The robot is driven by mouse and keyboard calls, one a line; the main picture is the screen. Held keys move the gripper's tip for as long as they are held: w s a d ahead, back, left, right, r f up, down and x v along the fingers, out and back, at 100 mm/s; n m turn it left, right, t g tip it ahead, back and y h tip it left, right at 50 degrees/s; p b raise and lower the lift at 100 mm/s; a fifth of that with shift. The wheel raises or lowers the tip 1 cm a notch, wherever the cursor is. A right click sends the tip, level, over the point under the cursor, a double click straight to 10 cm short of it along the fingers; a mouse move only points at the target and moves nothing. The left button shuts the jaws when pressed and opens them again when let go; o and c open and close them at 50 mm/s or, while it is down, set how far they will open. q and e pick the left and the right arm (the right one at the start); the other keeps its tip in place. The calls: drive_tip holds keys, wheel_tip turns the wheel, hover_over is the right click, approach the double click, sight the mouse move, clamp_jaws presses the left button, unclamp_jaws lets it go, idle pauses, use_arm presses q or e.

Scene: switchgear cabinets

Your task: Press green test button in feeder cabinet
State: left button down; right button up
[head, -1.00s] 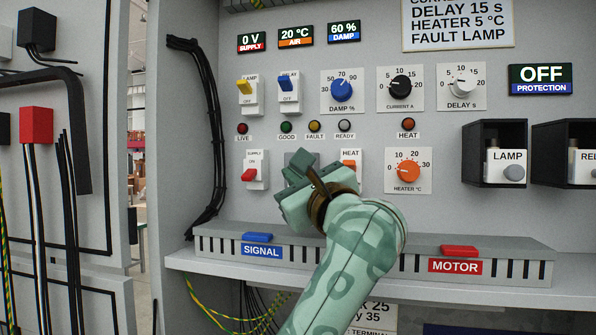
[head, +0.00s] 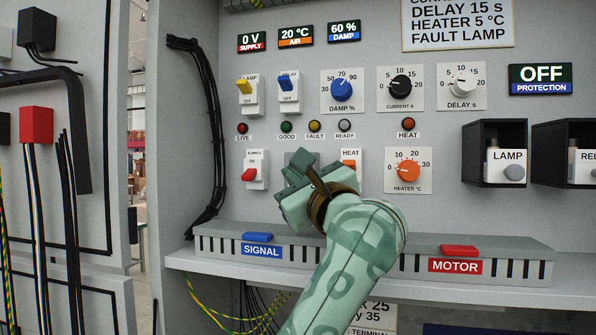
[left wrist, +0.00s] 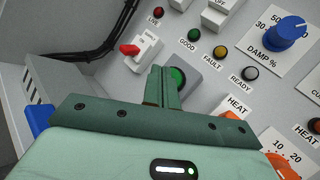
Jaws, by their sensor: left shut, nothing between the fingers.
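The green test button (left wrist: 176,78) sits on a grey square plate in the left wrist view, partly hidden behind my fingers. In the head view its grey plate (head: 301,158) shows only at the top, behind my left gripper (head: 302,166). My left gripper is shut and empty. In the left wrist view its closed fingertips (left wrist: 162,72) overlap the left part of the button. I cannot tell whether they touch it. My right gripper is not in view.
The red supply switch (head: 249,174) is left of the gripper and the orange heat switch (head: 349,165) right of it. Indicator lamps (head: 286,127) run above. A grey ducting ledge with a blue signal block (head: 257,237) and red motor block (head: 459,251) lies below.

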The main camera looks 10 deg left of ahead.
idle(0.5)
use_arm(q)
drive_tip(key=shift+w, duration=0.45)
drive_tip(key=shift+w+p, duration=0.5)
drive_tip(key=shift+p, duration=0.05)
idle(0.5)
drive_tip(key=shift+s, duration=0.15)
drive_tip(key=shift+s+b, duration=0.45)
drive_tip(key=shift+s, duration=0.4)
